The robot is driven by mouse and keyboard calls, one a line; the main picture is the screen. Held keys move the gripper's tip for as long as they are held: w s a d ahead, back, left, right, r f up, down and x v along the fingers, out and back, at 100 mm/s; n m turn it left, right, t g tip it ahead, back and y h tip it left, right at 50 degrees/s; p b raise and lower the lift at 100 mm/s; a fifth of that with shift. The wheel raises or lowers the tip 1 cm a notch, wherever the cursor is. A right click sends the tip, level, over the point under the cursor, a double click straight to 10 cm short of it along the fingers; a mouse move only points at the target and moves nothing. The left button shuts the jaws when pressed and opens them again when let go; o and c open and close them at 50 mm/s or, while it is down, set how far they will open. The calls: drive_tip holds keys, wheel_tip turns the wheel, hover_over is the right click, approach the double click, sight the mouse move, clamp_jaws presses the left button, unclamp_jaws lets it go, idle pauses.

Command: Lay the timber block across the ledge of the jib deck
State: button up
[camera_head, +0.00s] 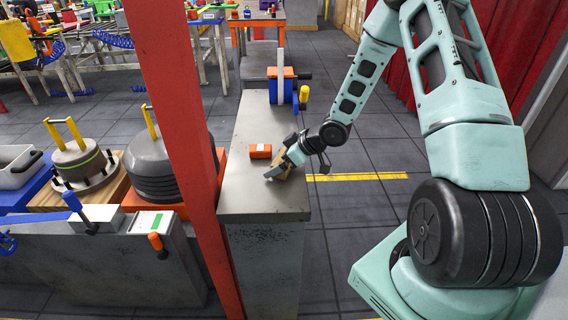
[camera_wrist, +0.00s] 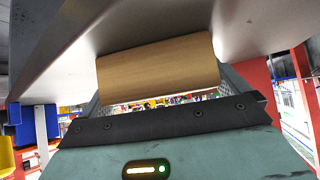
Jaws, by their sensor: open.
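The timber block (camera_wrist: 158,70) is a plain brown wooden piece. In the wrist view it lies between my two gripper fingers, against the grey bench top (camera_head: 258,195). In the head view only a small brown part of the block (camera_head: 286,160) shows, largely covered by my gripper (camera_head: 281,168). My gripper is open, low over the right side of the bench top, with its fingers on either side of the block. Whether the fingers touch the block cannot be told. I cannot tell for sure which surface is the jib deck or its ledge.
A blue and white fixture (camera_head: 280,88) stands at the bench's far end. A red post (camera_head: 178,110) rises at the bench's left. Weights with yellow handles (camera_head: 150,165) stand further left. The near bench top is clear.

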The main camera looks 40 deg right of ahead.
drive_tip(key=c, duration=0.8)
drive_tip(key=shift+c, duration=0.2)
